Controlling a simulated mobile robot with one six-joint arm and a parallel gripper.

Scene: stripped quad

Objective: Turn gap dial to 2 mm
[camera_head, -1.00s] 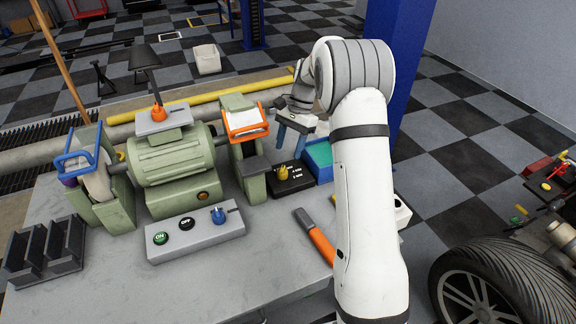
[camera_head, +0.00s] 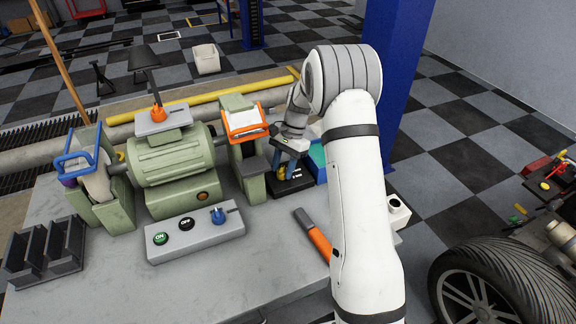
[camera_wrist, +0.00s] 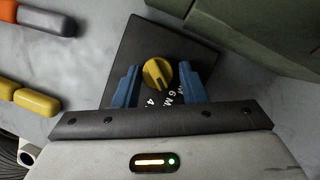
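The gap dial is a yellow knob (camera_wrist: 157,73) on a black plate (camera_wrist: 130,50) with white markings, of which "4" and "6 M" show in the wrist view; other markings are hidden. In the head view the knob (camera_head: 281,173) is partly hidden by my gripper. My gripper (camera_wrist: 157,80) has two blue fingers, one on each side of the knob, with a visible space between each finger and the knob. It is open. In the head view my gripper (camera_head: 283,165) is low over the black plate (camera_head: 290,186).
The green bench grinder (camera_head: 172,165) stands left of the dial. A switch box (camera_head: 195,232) with ON, OFF and a blue knob sits in front. An orange-handled tool (camera_head: 315,235) lies nearby. A teal-lined blue bin (camera_head: 318,160) stands right of the dial.

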